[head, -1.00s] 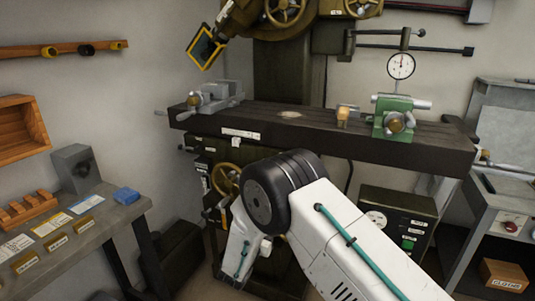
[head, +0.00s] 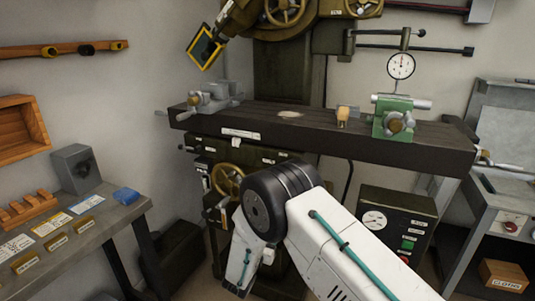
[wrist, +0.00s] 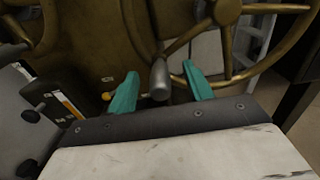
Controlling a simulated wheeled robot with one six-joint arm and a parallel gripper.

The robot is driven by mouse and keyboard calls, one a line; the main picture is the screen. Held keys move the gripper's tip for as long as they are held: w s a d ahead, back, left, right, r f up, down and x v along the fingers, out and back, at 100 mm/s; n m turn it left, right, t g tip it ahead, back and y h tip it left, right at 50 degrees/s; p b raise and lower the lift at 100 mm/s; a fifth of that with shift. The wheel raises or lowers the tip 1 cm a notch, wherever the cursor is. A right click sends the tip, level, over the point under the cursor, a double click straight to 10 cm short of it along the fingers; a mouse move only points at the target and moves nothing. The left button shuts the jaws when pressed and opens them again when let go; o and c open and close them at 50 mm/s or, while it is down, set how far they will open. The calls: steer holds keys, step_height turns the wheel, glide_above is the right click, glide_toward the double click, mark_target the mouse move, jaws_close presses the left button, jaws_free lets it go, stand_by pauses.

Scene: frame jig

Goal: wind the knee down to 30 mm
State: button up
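In the wrist view, my gripper (wrist: 163,86) is open, with teal fingers spread to either side of a grey crank handle (wrist: 160,77). I see a gap on both sides of the handle. Brass handwheel rims and spokes (wrist: 228,40) fill the top of that view. The olive knee casting (wrist: 88,70) is behind them. In the head view, a brass handwheel (head: 228,180) shows on the machine below the table (head: 290,128). My gripper is hidden in the head view. No millimetre reading is legible.
A dark block with an orange and white strip (wrist: 66,104) is left of the fingers. A vise (head: 212,98) and a green fixture (head: 393,118) stand on the machine table. A control box (head: 395,222) is at right, a workbench (head: 90,235) at left.

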steer(key=v, duration=0.7)
steer(key=shift+s, duration=0.2)
steer(key=shift+a+r, duration=0.1)
